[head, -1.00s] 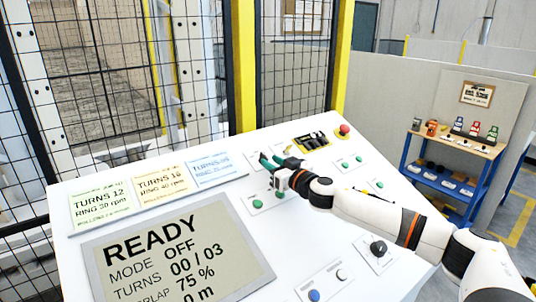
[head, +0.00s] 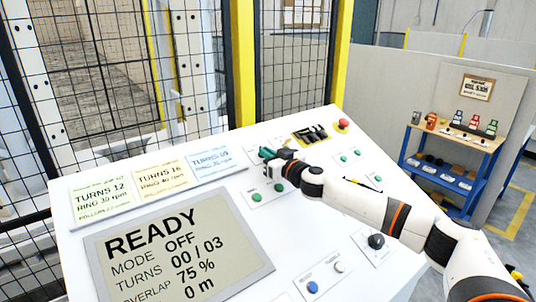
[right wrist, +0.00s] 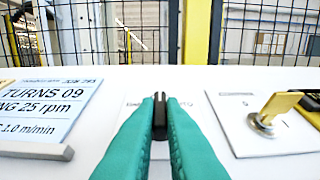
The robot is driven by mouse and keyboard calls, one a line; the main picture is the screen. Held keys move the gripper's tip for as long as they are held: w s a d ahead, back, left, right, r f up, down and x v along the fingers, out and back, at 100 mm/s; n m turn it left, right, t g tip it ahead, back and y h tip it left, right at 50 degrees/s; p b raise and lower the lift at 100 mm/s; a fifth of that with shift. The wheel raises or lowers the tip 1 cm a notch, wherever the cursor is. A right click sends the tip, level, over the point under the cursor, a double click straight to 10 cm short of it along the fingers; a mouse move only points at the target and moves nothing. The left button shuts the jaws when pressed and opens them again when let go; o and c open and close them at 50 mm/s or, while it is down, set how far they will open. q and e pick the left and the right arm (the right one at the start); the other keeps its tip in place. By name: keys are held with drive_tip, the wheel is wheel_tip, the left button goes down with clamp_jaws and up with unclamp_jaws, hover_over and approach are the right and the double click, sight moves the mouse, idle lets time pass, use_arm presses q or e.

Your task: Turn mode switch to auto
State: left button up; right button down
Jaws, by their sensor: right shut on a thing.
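The mode switch, a narrow black knob (right wrist: 160,118), stands upright on the white console in the right wrist view. My right gripper (right wrist: 160,100) has its green fingertips closed around it, one on each side. The lettering around the knob is mostly covered by the fingers. In the head view my right gripper (head: 266,154) is at the far middle part of the console and hides the knob. The console screen (head: 180,248) reads READY, MODE OFF, TURNS 00 / 03. My left gripper is not in view.
A key switch with a brass key (right wrist: 280,107) is just right of the fingers. Job cards (head: 160,184) lie to the left. A red button (head: 343,124), green buttons (head: 257,197) and another black knob (head: 376,241) are on the console (head: 300,235). A mesh fence (head: 290,75) stands behind.

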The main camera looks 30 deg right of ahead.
drive_tip(key=shift+a+m+h, duration=0.1)
drive_tip(key=shift+m+h, duration=0.3)
drive_tip(key=shift+a+f+m+h, duration=0.15)
drive_tip(key=shift+m+h, duration=0.55)
drive_tip(key=shift+a+f+m+h+b, duration=0.15)
drive_tip(key=shift+m+h+b, duration=0.7)
drive_tip(key=shift+m+h, duration=0.2)
drive_tip(key=m+h+b, duration=0.1)
drive_tip(key=m+g+h+b, duration=0.1)
drive_tip(key=h, duration=0.1)
drive_tip(key=m+h+b, duration=0.1)
drive_tip(key=m, duration=0.1)
drive_tip(key=shift+a, duration=0.3)
drive_tip(key=shift+w+r+m+g+h+b, duration=0.1)
drive_tip(key=shift+r+m+g+h+b, duration=0.1)
drive_tip(key=shift+m+g+h+b, duration=0.6)
drive_tip(key=shift+w+r+m+g+h+b, duration=0.1)
drive_tip(key=shift+r+m+g+h+b, duration=0.05)
drive_tip(key=shift+m+g+h+b, duration=0.6)
drive_tip(key=shift+r, duration=0.1)
drive_tip(key=c, duration=1.5)
unclamp_jaws()
